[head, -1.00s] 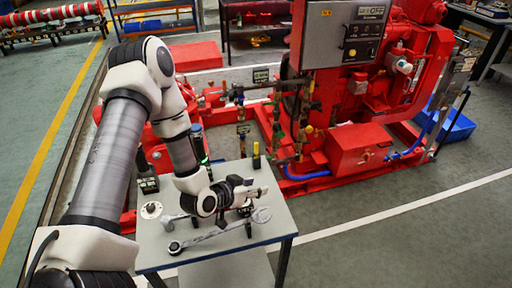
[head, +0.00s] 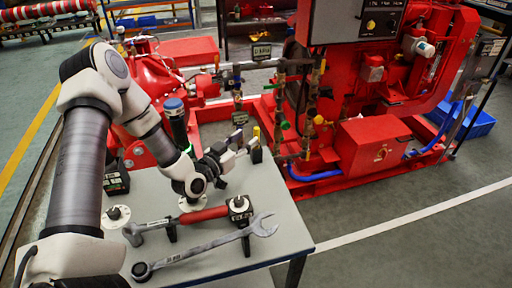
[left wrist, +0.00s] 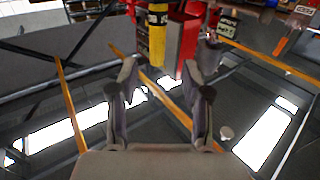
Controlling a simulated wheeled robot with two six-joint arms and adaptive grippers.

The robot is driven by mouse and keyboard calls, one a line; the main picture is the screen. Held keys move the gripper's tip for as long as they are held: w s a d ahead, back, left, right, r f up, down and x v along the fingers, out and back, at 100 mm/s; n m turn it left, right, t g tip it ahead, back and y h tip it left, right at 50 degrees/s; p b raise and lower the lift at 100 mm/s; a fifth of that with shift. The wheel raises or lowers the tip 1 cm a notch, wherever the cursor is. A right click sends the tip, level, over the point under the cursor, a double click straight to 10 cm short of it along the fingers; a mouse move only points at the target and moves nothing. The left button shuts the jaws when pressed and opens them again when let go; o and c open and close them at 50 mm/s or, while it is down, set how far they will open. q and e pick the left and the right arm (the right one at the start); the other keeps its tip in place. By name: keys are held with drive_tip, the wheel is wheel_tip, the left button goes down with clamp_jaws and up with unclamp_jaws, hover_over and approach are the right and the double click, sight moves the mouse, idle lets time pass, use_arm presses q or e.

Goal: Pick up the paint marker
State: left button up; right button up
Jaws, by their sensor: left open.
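The paint marker (head: 256,133), slim with a yellow top, stands upright at the far right edge of the grey table (head: 275,235), its lower part in or against a dark holder. In the left wrist view the yellow and black marker (left wrist: 158,35) is ahead, between the lines of the fingers and just beyond the tips. My left gripper (head: 238,146) is open, pointing right at the marker, close to it. I cannot tell whether a finger touches it. My left gripper also shows in the left wrist view (left wrist: 160,80), with nothing between its fingers. My right gripper is not in view.
A dark blue-topped cylinder (head: 176,122) stands behind my wrist. The red pumpset (head: 375,145) stands just beyond the table.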

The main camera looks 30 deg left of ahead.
sight(255, 132)
use_arm(q)
drive_tip(key=shift+w+d+r, duration=0.25)
drive_tip(key=shift+w, duration=0.25)
drive_tip(key=shift+w+d+r, duration=0.25)
drive_tip(key=shift+w, duration=0.25)
drive_tip(key=w, duration=0.4)
drive_tip(key=shift+a+f, duration=0.2)
drive_tip(key=shift+f, duration=0.2)
drive_tip(key=shift+s+d+r, duration=0.1)
drive_tip(key=shift+s+r, duration=0.1)
drive_tip(key=shift+s, duration=0.05)
drive_tip(key=shift+c, duration=0.4)
clamp_jaws()
